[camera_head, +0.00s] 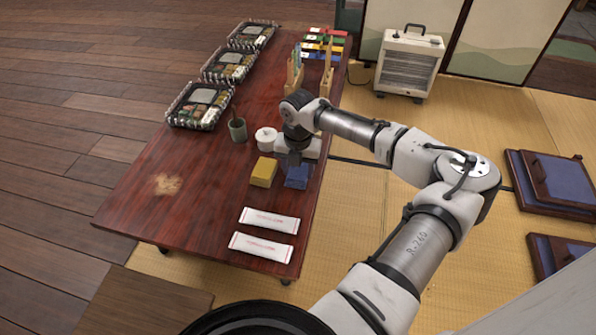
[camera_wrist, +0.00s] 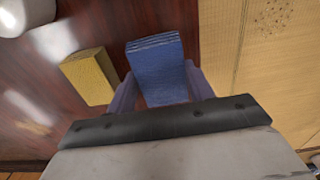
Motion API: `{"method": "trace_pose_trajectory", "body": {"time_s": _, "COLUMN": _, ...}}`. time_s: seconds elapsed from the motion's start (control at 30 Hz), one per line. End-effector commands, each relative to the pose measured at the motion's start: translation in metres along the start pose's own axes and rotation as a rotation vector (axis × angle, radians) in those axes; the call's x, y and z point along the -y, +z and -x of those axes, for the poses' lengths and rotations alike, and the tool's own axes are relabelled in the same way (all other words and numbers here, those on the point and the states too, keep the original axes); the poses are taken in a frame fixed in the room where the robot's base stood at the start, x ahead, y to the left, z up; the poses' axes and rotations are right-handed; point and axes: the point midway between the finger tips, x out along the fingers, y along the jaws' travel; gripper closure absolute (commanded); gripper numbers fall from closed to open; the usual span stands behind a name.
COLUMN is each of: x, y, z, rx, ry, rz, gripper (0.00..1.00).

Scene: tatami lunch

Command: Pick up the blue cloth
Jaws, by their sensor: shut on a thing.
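The blue cloth (camera_head: 298,178) is a folded dark-blue stack near the right edge of the low red-brown table (camera_head: 190,145). In the wrist view the cloth (camera_wrist: 160,70) lies between the two fingers of my gripper (camera_wrist: 160,90), which is shut on it. The head view shows my gripper (camera_head: 294,160) over the cloth from behind, hiding part of it. I cannot tell whether the cloth is touching the table. A folded yellow cloth (camera_head: 263,172) lies just left of it and also shows in the wrist view (camera_wrist: 89,76).
Two white packets (camera_head: 269,220) lie in front. Several bento boxes (camera_head: 200,105) line the far left edge. A heater (camera_head: 409,62) stands on the tatami beyond.

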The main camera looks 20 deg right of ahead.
Motion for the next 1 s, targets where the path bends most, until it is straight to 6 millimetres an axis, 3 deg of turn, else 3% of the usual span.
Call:
{"method": "trace_pose_trajectory", "body": {"time_s": 0.3, "x": 0.000, "y": 0.001, "z": 0.091, "rx": 0.002, "ry": 0.003, "rz": 0.000, "gripper": 0.70}}
{"method": "trace_pose_trajectory", "body": {"time_s": 0.5, "x": -0.001, "y": 0.000, "z": 0.140, "rx": 0.002, "ry": 0.002, "rz": 0.001, "gripper": 0.70}}
{"method": "trace_pose_trajectory", "body": {"time_s": 0.7, "x": 0.000, "y": 0.000, "z": 0.169, "rx": 0.000, "ry": 0.001, "rz": 0.001, "gripper": 0.70}}
{"method": "trace_pose_trajectory", "body": {"time_s": 1.0, "x": 0.000, "y": 0.000, "z": 0.177, "rx": 0.000, "ry": 0.000, "rz": 0.000, "gripper": 0.70}}
